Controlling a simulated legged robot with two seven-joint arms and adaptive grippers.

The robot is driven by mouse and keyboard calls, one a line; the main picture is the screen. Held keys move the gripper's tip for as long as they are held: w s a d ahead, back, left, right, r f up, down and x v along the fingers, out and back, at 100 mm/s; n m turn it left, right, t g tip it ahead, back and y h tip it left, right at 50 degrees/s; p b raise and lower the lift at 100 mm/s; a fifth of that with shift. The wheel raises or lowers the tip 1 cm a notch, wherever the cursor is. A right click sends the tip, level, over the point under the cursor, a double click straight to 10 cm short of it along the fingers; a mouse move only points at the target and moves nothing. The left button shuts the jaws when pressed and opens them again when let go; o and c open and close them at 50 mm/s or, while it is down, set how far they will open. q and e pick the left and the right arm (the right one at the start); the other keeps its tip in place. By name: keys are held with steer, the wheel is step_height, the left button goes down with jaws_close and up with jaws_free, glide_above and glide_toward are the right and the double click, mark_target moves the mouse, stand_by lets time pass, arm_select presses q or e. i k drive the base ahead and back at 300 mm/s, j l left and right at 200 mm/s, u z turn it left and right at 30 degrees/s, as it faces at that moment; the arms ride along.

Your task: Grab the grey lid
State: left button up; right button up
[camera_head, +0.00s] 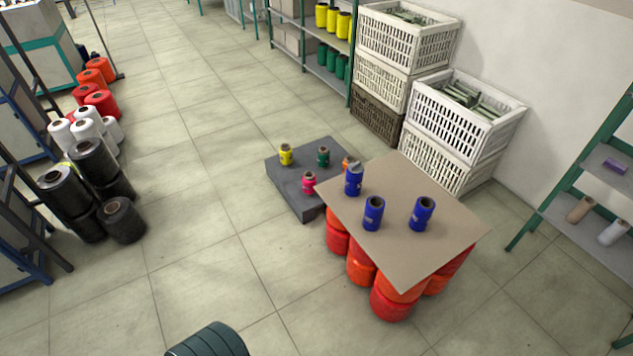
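A flat, dark grey square slab (285,187) lies low near the middle of the camera_head view. It is the only grey lid-like thing I make out, but I cannot tell for sure that it is a lid. Small yellow (286,155), green (323,157) and pink (308,183) bobbins stand on it. An orange bobbin (347,162) shows at its right, partly hidden. The slab's right corner is hidden behind the beige board. Neither gripper can be made out. A dark ribbed shape at the bottom edge is cut off and unclear.
A beige board (430,250) rests on red and orange spools (391,303), with blue bobbins (373,213) on top. White crates (465,115) stand behind. Black spools (122,220) stand at left. A green-framed shelf (590,230) is at right. Tiled floor is clear left of the slab.

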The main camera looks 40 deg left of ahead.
mark_target(354, 167)
steer(key=i+l+u, duration=0.15)
steer(key=u, duration=0.3)
steer(key=i+l+u, duration=0.15)
steer(key=u, duration=0.35)
steer(key=i+l+u, duration=0.1)
steer(key=l+u, duration=0.6)
steer(key=u, duration=0.2)
steer(key=l+u, duration=0.3)
steer(key=u, duration=0.15)
steer(key=i+l, duration=0.05)
